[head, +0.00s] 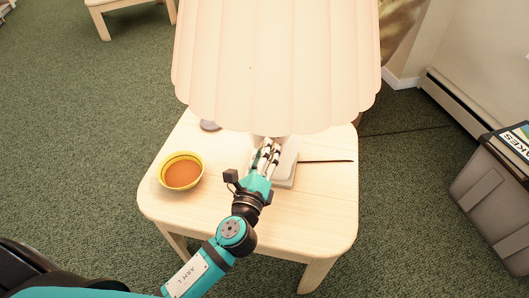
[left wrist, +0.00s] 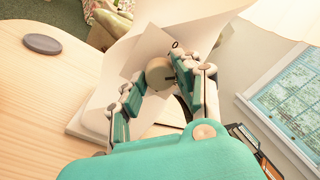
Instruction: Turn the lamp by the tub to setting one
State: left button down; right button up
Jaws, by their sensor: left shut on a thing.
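The lamp stands on a pale wooden side table, with a large pleated cream shade (head: 275,65) and a white square base (head: 284,176). My left gripper (head: 268,155) reaches in under the front rim of the shade, just above the base. In the left wrist view a round beige knob (left wrist: 159,74) sits between the fingers of my left gripper (left wrist: 153,84), which is shut on it. The knob is hidden in the head view, and no setting mark can be read. The grey tub (head: 490,203) stands on the floor at the right. My right gripper is out of view.
On the table (head: 215,228), a yellow bowl (head: 181,171) of orange liquid stands left of my arm. A grey disc (head: 210,126) lies behind it, partly under the shade. A thin dark strip (head: 327,161) runs right from the base. The table's front right is clear.

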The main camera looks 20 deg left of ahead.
pick_arm(q)
jog(key=c, duration=0.9)
grip_release()
jog(key=shift+c, duration=0.2)
jog(key=s, duration=1.2)
jog(key=shift+d+f, duration=0.25)
jog(key=shift+d, duration=0.05)
